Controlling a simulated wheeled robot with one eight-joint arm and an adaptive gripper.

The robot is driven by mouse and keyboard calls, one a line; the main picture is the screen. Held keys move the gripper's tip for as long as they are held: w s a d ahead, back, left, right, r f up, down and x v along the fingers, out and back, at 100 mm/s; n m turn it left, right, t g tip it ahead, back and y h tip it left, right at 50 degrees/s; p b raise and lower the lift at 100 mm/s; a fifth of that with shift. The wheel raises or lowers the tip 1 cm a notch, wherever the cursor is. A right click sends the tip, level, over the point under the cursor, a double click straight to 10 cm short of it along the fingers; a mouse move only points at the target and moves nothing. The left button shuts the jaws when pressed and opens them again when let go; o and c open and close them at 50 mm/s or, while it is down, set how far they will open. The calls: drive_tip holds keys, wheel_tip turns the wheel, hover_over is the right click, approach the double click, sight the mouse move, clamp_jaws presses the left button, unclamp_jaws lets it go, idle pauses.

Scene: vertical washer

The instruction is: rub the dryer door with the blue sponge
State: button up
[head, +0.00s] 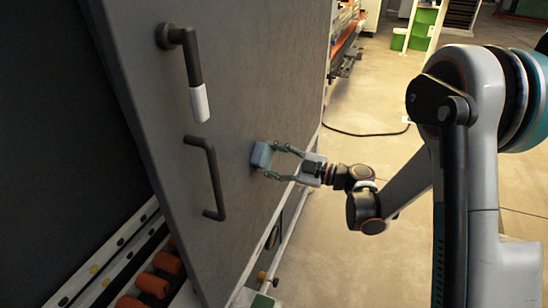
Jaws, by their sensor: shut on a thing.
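The dryer door (245,75) is a large grey upright panel in the head view. It fills the left and middle and leans a little. My gripper (277,160) comes from the right and is shut on the blue sponge (262,154), a small pale blue block. The sponge is at the door's surface, right of the lower handle. It looks to be touching the door, but I cannot tell for certain. The sponge's far side is hidden.
A black handle with a white grip (188,65) and a plain black handle (211,178) stick out of the door. Orange rollers (153,284) lie at bottom left. A black cable (360,134) crosses the open floor (375,112) behind my arm. Green bins (424,22) stand at the back.

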sight(246, 173)
drive_tip(key=shift+s+a, duration=0.45)
drive_tip(key=shift+s, duration=0.8)
drive_tip(key=shift+s+a, duration=0.5)
drive_tip(key=shift+s, duration=0.7)
drive_tip(key=shift+s+a, duration=0.45)
drive_tip(key=shift+s, duration=0.8)
drive_tip(key=v, duration=0.6)
drive_tip(key=shift+d, duration=0.1)
drive_tip(key=v, duration=0.3)
drive_tip(key=shift+r, duration=0.1)
